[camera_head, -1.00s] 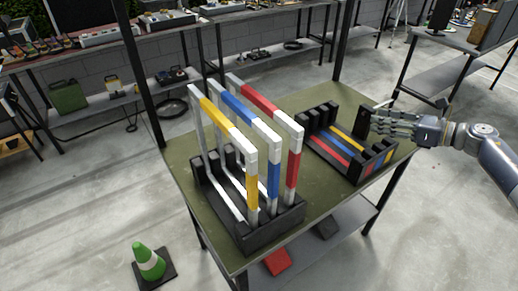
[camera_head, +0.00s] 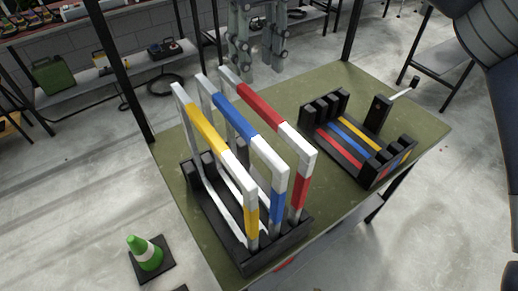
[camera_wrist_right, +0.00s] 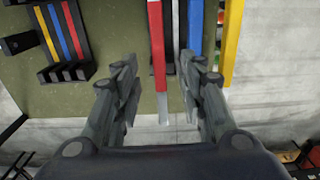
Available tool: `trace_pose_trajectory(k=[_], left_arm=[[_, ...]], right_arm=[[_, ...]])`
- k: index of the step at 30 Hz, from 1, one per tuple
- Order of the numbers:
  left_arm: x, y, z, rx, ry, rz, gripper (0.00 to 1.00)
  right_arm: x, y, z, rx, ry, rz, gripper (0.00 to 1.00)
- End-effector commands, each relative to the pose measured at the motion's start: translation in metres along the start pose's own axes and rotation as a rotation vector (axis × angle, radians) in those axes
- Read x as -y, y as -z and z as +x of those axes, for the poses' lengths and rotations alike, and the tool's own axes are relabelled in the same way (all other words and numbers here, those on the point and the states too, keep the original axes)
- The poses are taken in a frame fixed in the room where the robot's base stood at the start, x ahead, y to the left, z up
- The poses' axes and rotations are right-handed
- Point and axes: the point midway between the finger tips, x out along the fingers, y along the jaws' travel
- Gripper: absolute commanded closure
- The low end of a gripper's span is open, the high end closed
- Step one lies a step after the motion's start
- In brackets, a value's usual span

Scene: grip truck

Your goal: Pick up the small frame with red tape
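The frame with red tape (camera_head: 258,106) stands upright in the black rack (camera_head: 237,256), on the table's left part. It is white with red on its top bar and front post. It also shows in the right wrist view (camera_wrist_right: 157,40). My right gripper (camera_head: 257,52) is open and empty, above and behind the frames in the head view. In the right wrist view its two fingers (camera_wrist_right: 159,72) lie to either side of the red-taped bar, with gaps on both sides. I cannot tell how far above the bar they are. My left gripper is not in view.
The blue-taped frame (camera_head: 235,117) and yellow-taped frame (camera_head: 207,127) stand close beside the red one. A low black holder with red, blue and yellow stripes (camera_head: 346,140) and a black box with a lever (camera_head: 377,115) stand on the green table (camera_head: 420,118). A green cone (camera_head: 144,252) is on the floor.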

Motion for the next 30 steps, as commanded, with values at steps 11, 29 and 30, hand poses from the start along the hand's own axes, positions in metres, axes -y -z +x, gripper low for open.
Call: trace_pose_trajectory(k=[11, 29, 30], left_arm=[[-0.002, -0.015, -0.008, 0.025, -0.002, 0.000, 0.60], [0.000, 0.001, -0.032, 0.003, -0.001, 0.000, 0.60], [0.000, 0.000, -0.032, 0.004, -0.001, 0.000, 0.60]], right_arm=[[-0.001, -0.001, 0.049, 0.002, -0.001, -0.003, 0.62], [-0.003, 0.000, 0.103, 0.000, 0.002, 0.000, 0.62], [-0.003, 0.000, 0.103, 0.000, 0.002, 0.000, 0.62]])
